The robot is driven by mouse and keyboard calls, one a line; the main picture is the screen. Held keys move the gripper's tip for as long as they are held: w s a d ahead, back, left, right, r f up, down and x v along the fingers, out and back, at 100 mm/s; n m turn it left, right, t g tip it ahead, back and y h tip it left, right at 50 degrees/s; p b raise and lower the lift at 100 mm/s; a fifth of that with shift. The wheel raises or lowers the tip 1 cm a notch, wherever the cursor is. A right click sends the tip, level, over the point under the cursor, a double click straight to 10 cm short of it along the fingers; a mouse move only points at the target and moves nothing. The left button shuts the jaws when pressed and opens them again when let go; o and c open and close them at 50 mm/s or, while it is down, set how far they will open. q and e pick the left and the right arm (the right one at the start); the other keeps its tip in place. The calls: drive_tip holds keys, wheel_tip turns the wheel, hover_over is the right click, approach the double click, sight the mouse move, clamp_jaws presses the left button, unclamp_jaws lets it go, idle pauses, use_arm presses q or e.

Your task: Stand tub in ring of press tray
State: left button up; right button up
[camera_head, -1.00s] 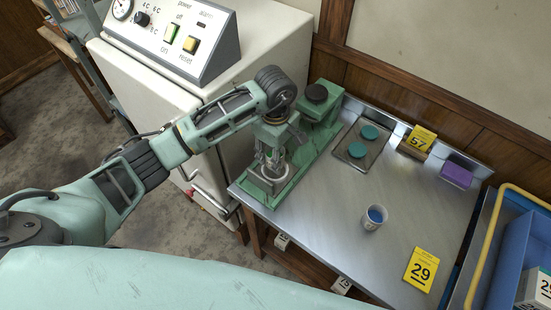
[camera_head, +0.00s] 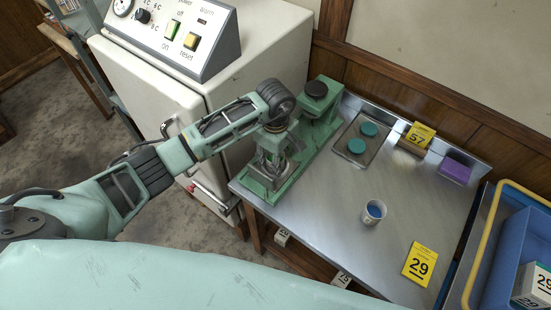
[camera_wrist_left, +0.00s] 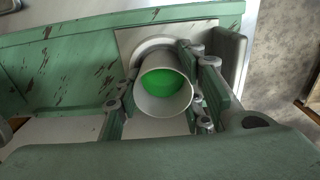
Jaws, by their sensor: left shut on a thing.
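The tub (camera_wrist_left: 158,107) is a white cup with bright green inside, seen from above in the left wrist view. My left gripper (camera_head: 269,166) points down over the front end of the green press (camera_head: 318,106) and is shut around the tub; its fingers (camera_wrist_left: 160,92) sit on both sides of it. The pale ring (camera_wrist_left: 148,43) on the light plate of the press tray shows just behind the tub. The tub's foot is hidden, so I cannot tell whether it is within the ring. In the head view the gripper hides the tub. My right gripper is not in view.
Another white tub (camera_head: 373,212) with blue inside stands on the steel table (camera_head: 330,215). A white cabinet (camera_head: 200,75) stands left.

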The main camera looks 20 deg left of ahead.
use_arm(q)
drive_tip(key=shift+s+f, duration=0.4)
drive_tip(key=shift+f, duration=0.2)
drive_tip(key=o, duration=0.9)
drive_tip(key=shift+o, duration=1.2)
drive_tip(key=shift+w+f, duration=0.1)
drive_tip(key=shift+f, duration=0.1)
drive_tip(key=shift+r, duration=0.15)
drive_tip(key=shift+r, duration=0.25)
drive_tip(key=shift+r+p, duration=0.35)
drive_tip(key=shift+p, duration=0.3)
wheel_tip(320, 180, up, 12)
drive_tip(key=b, duration=0.3)
drive_tip(key=shift+w+r+b, duration=0.2)
drive_tip(key=shift+b, duration=0.15)
